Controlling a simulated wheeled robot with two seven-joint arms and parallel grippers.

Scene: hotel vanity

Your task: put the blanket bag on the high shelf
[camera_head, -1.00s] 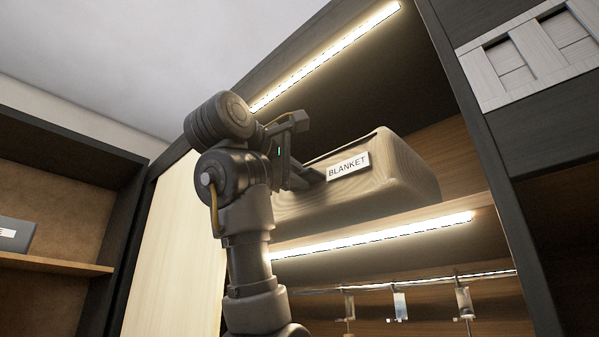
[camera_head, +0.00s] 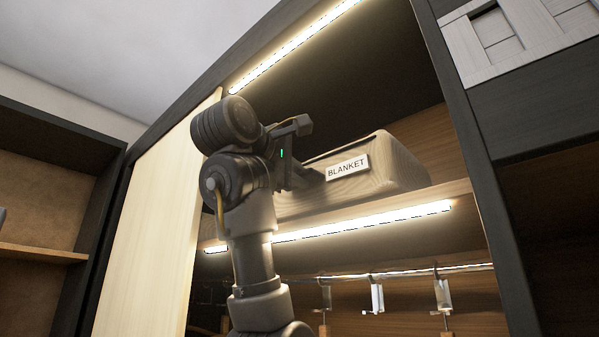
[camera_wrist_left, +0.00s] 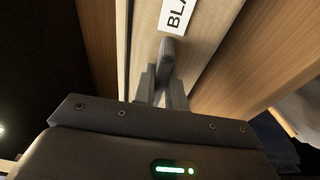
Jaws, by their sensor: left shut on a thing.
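The blanket bag (camera_head: 400,163) is a beige, ribbed, box-shaped bag with a white BLANKET label. It is in the lit high compartment of the closet, above the high shelf (camera_head: 455,190). Its lower front edge is close to the shelf's front edge; I cannot tell whether it rests on the board. My left gripper (camera_head: 318,177) is at the bag's front, left of the label, and shut on it. In the left wrist view, the closed fingers (camera_wrist_left: 165,85) are against the bag front (camera_wrist_left: 140,35), below the label. My right gripper is not in view.
A light strip runs under the shelf, and another (camera_head: 290,50) along the compartment's top. Below hangs a rail (camera_head: 400,276) with several hangers. A dark upright post (camera_head: 470,130) bounds the compartment at right. A pale door panel (camera_head: 150,240) stands at left.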

